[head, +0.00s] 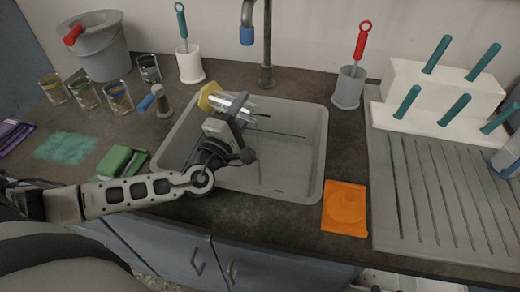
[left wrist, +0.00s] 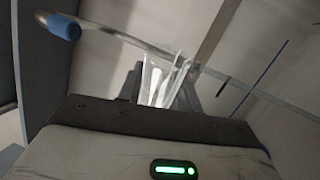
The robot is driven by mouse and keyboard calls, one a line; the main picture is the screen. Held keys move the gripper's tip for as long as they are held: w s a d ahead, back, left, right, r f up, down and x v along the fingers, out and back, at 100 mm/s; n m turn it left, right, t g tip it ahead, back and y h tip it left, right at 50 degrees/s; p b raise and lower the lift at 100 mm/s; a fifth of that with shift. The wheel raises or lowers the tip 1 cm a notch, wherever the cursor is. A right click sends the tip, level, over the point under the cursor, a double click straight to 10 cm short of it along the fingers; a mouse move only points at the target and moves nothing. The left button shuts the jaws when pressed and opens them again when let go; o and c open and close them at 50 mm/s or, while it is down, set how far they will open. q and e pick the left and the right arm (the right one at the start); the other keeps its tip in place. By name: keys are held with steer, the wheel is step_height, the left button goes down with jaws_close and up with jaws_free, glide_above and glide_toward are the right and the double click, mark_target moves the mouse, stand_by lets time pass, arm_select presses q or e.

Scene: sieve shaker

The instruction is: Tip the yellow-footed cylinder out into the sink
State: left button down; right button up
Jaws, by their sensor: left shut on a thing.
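The yellow-footed cylinder is clear, with its yellow foot (head: 210,95) at the upper left and its clear body (head: 241,105) running to the right, so it lies well tilted, near level. My left gripper (head: 230,112) is shut on the body, above the left part of the sink (head: 290,165). The gripper hides part of the cylinder. In the left wrist view the clear cylinder (left wrist: 163,82) shows between the dark fingers (left wrist: 165,95). Whether any liquid is in it cannot be told. My right gripper is not in view.
A tap with a blue nozzle (head: 247,36) hangs behind the sink. A white holder with a teal brush (head: 189,64) and a grey one with a red-handled brush (head: 348,88) flank it. Several beakers (head: 118,97), a green sponge (head: 120,162) and an orange packet (head: 345,208) lie around.

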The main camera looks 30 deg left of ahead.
arm_select(q)
steer(key=shift+d+r+m+h+p, duration=0.1)
steer(key=shift+r+m+h+p, duration=0.1)
steer(key=shift+m, duration=0.3)
steer(key=shift+d+r+m+h+p, duration=0.1)
steer(key=shift+m+h+p, duration=0.1)
steer(key=shift+m, duration=0.3)
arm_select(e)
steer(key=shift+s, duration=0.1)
